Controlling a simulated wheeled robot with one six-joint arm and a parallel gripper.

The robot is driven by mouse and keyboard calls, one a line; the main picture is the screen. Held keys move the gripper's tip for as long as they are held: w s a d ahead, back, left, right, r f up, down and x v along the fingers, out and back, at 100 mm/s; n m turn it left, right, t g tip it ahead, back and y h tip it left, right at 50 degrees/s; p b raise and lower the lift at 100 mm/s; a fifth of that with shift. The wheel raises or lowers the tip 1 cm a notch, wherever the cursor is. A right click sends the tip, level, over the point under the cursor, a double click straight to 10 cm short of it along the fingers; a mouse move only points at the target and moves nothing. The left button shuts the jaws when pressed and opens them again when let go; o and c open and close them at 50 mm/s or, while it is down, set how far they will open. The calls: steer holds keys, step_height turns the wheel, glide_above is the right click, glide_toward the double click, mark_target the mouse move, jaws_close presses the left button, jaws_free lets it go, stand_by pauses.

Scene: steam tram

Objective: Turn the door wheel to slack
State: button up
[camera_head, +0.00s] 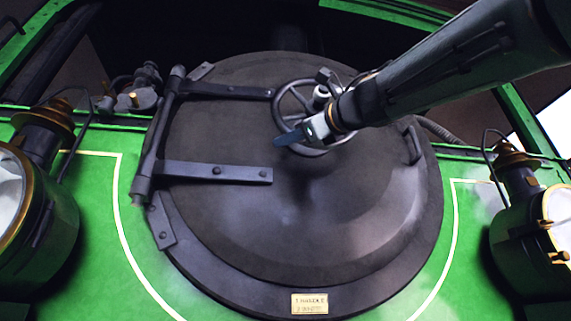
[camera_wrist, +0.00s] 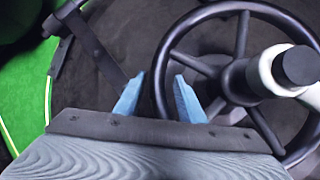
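The door wheel (camera_head: 298,92) is a dark spoked handwheel at the upper middle of the round black door (camera_head: 330,215). It fills the right of the wrist view (camera_wrist: 243,35). A white and black handle piece (camera_wrist: 270,72) stands out in front of its hub. My gripper (camera_head: 283,139) is at the wheel's lower left and hides part of it. In the wrist view my gripper (camera_wrist: 160,84) has two blue fingers spread with a gap. The wheel's left rim shows in and behind this gap, beside the right finger. I cannot tell whether the fingers touch the rim.
Two hinge straps (camera_head: 215,171) cross the door's left side. A grab handle (camera_head: 412,144) is at its right. A small brass plate (camera_head: 309,303) is below. Brass-topped lamps stand left (camera_head: 40,180) and right (camera_head: 525,215) on the green front (camera_head: 95,215).

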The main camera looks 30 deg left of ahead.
steer(key=b+v, duration=0.1)
steer(key=v, duration=0.3)
steer(key=shift+s+d+f, duration=0.1)
steer(key=shift+d+f, duration=0.1)
steer(key=shift+d, duration=0.15)
stand_by(0.3)
